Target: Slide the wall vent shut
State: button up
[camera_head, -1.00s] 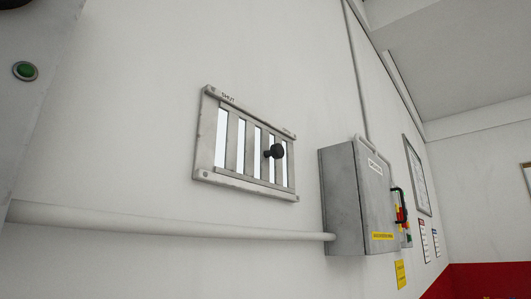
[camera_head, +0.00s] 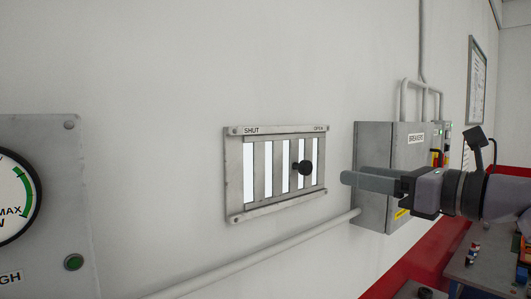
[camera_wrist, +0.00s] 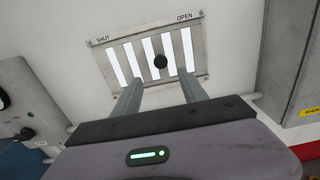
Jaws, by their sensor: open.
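The wall vent (camera_head: 234,178) is a grey metal frame with vertical slats and bright gaps between them. It is marked SHUT at its left end and OPEN at its right. Its round black knob (camera_head: 305,168) stands right of the middle, and light shows through the gaps. My gripper (camera_head: 345,180) is open and empty, to the right of the knob in the head view and apart from it. In the wrist view the vent (camera_wrist: 205,50) lies ahead of the two fingers, with the knob (camera_wrist: 160,61) beyond and between their tips.
A grey breaker box (camera_head: 372,150) stands on the wall right of the vent, partly behind my gripper. A pipe (camera_head: 255,258) runs below the vent. A gauge panel (camera_head: 70,150) is at the left. A table (camera_head: 480,270) with small items is at lower right.

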aim_at(309, 167)
jog(key=p+x, duration=0.2)
jog(key=x, duration=1.2)
jog(key=shift+p, duration=0.4)
jog(key=shift+c, duration=0.4)
jog(key=shift+f, duration=0.1)
grip_shut()
